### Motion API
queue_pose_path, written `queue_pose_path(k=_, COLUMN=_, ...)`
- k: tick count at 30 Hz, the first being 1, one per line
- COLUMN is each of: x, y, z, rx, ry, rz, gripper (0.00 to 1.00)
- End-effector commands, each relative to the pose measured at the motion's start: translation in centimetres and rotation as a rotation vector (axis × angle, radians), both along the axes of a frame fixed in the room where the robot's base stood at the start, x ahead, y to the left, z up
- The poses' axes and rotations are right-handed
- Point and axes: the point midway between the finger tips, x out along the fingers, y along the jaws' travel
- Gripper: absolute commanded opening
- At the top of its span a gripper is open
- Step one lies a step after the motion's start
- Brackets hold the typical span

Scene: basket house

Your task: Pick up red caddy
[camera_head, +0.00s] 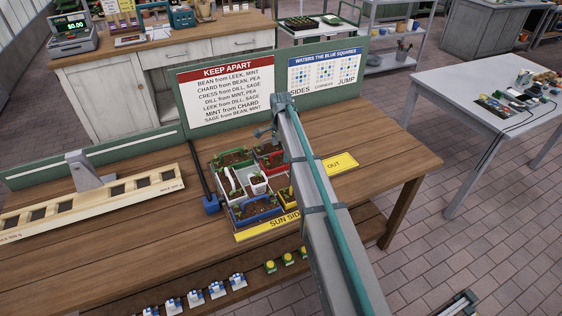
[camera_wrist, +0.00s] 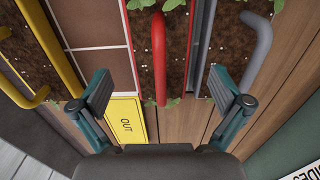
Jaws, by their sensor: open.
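The red caddy (camera_head: 268,150) sits at the back right of a cluster of planters on the wooden table, partly hidden by my arm in the head view. In the wrist view its red handle (camera_wrist: 160,62) stands over dark soil with green leaves. My gripper (camera_wrist: 160,88) is open, one finger to the left of the red handle and one to the right. Nothing is held between the fingers. In the head view my gripper is mostly hidden around the arm's far end.
A yellow handle (camera_wrist: 67,62) lies left of the red one and a grey handle (camera_wrist: 258,50) right. A blue caddy (camera_head: 255,208), green caddy (camera_head: 232,155) and white pot (camera_head: 258,187) crowd close by. The keep-apart sign (camera_head: 225,95) stands behind.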

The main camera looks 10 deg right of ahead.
Motion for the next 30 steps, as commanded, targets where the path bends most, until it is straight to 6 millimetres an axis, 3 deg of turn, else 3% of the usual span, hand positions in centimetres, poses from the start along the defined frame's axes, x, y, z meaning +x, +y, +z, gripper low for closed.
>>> queue_pose_path(k=8, x=0.0, y=-0.1, z=-3.0, rx=0.000, ry=0.001, rz=0.000, gripper=1.00)
queue_pose_path(k=16, x=0.0, y=-0.1, z=-3.3, rx=0.000, ry=-0.001, rz=0.000, gripper=0.98)
queue_pose_path(k=30, x=0.0, y=0.0, z=-3.4, rx=0.000, ry=-0.001, rz=0.000, gripper=0.20)
